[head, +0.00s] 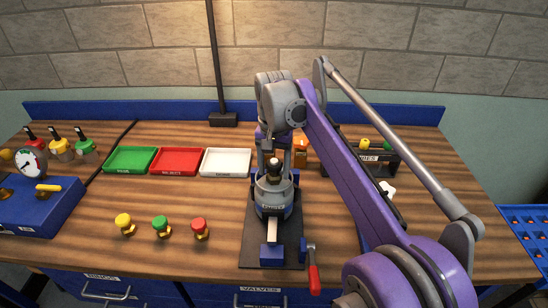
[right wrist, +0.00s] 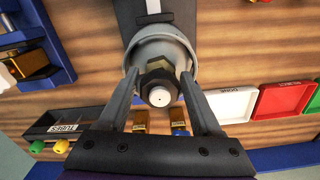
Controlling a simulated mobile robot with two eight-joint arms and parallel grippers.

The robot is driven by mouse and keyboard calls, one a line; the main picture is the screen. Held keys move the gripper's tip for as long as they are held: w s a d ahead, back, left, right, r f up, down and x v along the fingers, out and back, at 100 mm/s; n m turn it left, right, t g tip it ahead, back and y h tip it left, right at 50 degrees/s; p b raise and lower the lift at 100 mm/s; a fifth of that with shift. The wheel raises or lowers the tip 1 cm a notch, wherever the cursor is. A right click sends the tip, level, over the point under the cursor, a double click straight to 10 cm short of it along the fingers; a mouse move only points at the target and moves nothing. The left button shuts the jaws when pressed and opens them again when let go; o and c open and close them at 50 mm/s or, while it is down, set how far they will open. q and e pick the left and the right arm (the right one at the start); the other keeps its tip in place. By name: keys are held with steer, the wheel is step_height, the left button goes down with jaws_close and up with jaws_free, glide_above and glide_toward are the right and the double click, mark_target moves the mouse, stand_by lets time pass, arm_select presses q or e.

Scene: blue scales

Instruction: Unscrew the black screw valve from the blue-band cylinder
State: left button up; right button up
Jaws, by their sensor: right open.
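A grey cylinder (head: 273,203) stands upright in a clamp on a dark base plate (head: 256,236). A dark label strip shows on its front; I cannot clearly make out a blue band. The black screw valve (head: 274,172) sits on top. In the right wrist view the valve (right wrist: 155,76) is a dark nut-like body with a pale round end, inside the cylinder's grey collar (right wrist: 165,45). My right gripper (head: 272,160) comes down over the valve from behind. Its open fingers (right wrist: 162,88) lie on either side of the valve, with gaps visible. My left gripper is out of view.
Green (head: 130,160), red (head: 176,161) and white (head: 226,162) trays lie at the back left. Yellow (head: 124,224), green (head: 161,227) and red (head: 200,229) valves stand in front. A red clamp handle (head: 313,271) is at the front. A blue gauge box (head: 45,209) is left.

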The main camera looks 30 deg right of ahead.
steer(key=shift+f, duration=0.35)
jaws_close()
steer(key=shift+r+n+p, duration=0.15)
steer(key=shift+n+p, duration=0.2)
steer(key=shift+n, duration=0.75)
steer(key=n+p, duration=0.1)
steer(key=n, duration=0.4)
steer(key=shift+n, duration=0.3)
steer(key=n+p, duration=0.1)
steer(key=n, duration=0.3)
steer(key=shift+n, duration=0.3)
steer(key=n, duration=0.3)
steer(key=shift+n+p, duration=0.35)
steer(key=shift+n, duration=0.05)
arm_select(q)
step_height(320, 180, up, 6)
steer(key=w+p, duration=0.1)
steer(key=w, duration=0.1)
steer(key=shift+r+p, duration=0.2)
steer(key=shift+p, duration=0.1)
arm_select(e)
steer(key=shift+r, duration=1.3)
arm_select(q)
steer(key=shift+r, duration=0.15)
arm_select(e)
steer(key=shift+r, duration=0.25)
